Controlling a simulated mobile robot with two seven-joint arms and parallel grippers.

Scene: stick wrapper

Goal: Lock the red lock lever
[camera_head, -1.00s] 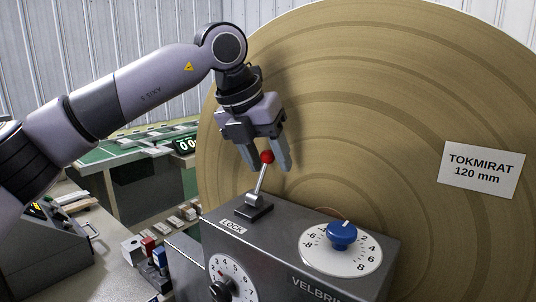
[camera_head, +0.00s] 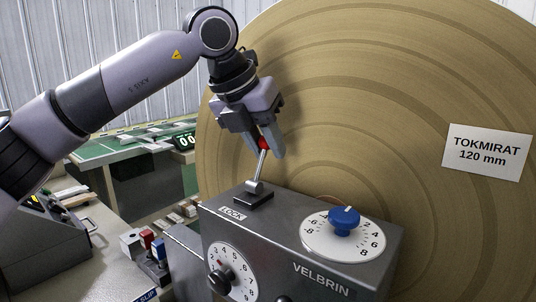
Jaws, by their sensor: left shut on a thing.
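The lock lever is a silver rod (camera_head: 262,165) with a red ball knob (camera_head: 264,143), rising from a black base (camera_head: 254,196) beside the "LOCK" label (camera_head: 232,213) on the grey machine box (camera_head: 300,240). The lever stands nearly upright, leaning slightly to the right. My left gripper (camera_head: 267,149) comes from above and is shut on the red knob, with its fingers on either side. The fingers partly hide the knob. My right gripper is not in view.
The box carries a blue knob (camera_head: 344,219) on a white dial and a black knob (camera_head: 221,279) on a front dial. A large tan disc (camera_head: 400,80) with a "TOKMIRAT 120 mm" sign (camera_head: 487,152) stands behind. Small red and blue switches (camera_head: 150,243) are at the lower left.

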